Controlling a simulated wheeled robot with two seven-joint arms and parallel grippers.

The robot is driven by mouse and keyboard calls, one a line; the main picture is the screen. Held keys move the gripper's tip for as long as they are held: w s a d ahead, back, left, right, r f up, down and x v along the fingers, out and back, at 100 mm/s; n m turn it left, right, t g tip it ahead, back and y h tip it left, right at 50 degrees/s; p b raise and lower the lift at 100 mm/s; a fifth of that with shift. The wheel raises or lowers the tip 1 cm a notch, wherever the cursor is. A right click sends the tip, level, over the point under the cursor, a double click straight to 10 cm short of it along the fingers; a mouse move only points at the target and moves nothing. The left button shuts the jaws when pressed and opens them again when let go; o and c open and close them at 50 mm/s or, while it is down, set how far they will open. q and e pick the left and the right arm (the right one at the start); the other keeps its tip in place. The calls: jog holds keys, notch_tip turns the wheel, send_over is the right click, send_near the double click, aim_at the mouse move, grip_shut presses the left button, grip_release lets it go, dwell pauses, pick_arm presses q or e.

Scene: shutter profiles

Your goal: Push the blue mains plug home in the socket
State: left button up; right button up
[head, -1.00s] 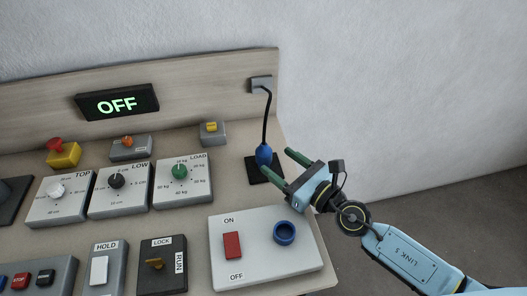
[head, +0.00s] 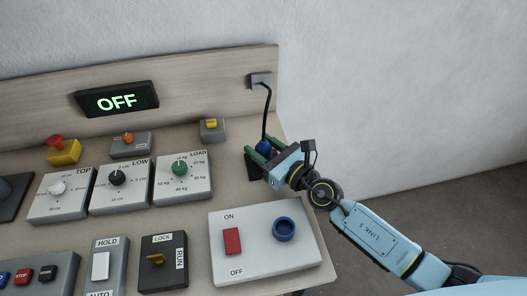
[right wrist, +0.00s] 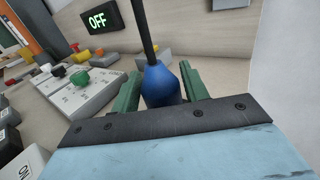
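The blue plug (head: 263,146) stands upright on a black square pad (head: 252,170) at the board's right end, with a black cord rising from its top. My right gripper (head: 265,154) is at the plug, its green fingers on either side of it. In the right wrist view the blue plug (right wrist: 160,85) sits between the two fingers, with narrow gaps visible beside it. The plug's lower end is hidden by my gripper. A blue ring (head: 284,229), which looks like a round socket, is on the white panel in front. My left gripper is not in view.
The cord runs up to a grey wall box (head: 260,80). The white panel also carries a red ON/OFF switch (head: 232,241). Dial boxes, including the LOAD dial (head: 180,168), stand to the left. A display (head: 117,99) reads OFF. Open floor lies to the right.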

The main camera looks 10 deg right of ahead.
jog(key=c, duration=0.6)
jog(key=shift+c, duration=0.2)
